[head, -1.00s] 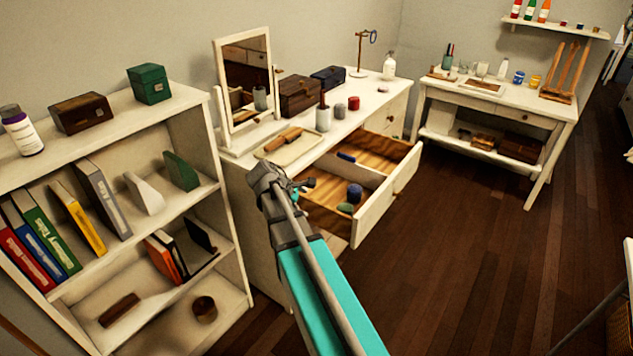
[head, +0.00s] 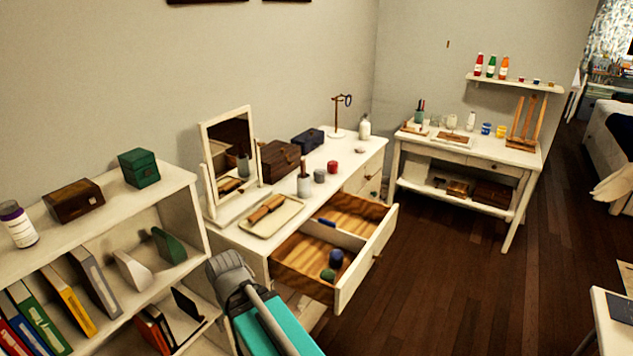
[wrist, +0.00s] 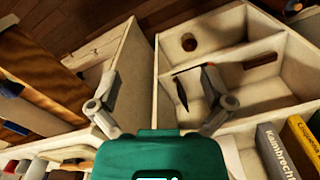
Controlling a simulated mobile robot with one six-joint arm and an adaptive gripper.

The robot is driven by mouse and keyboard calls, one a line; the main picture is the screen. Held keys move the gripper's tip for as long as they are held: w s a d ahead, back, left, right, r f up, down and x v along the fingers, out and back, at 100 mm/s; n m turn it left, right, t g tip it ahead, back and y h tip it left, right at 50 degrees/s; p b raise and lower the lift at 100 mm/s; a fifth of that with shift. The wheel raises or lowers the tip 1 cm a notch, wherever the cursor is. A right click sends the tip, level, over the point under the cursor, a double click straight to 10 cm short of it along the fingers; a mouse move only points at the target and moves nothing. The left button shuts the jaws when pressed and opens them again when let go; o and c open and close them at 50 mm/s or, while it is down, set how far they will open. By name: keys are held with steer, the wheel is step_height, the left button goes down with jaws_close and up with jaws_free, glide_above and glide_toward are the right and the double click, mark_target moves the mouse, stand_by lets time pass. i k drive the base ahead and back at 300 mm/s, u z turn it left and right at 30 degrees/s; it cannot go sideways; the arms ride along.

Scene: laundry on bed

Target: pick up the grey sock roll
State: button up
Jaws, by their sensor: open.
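A blue item (head: 326,222) lies farther back in the drawer. My gripper (wrist: 160,85) is open and empty in the wrist view, its two fingers apart above the side of the bookshelf. In the head view my arm is at the lower middle, left of the drawer, and the fingertips are hidden.
The bookshelf (head: 185,198) stands close on the left. The dresser top carries a mirror (head: 229,150), a tray (head: 285,228), a grey cylinder (head: 320,175) and a red cylinder (head: 332,167). A bed (head: 602,150) shows at the right edge. The wooden floor (head: 470,270) between is clear.

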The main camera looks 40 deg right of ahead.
mark_target(319, 175)
steer(key=z, duration=2.35)
steer(key=i, duration=2.2)
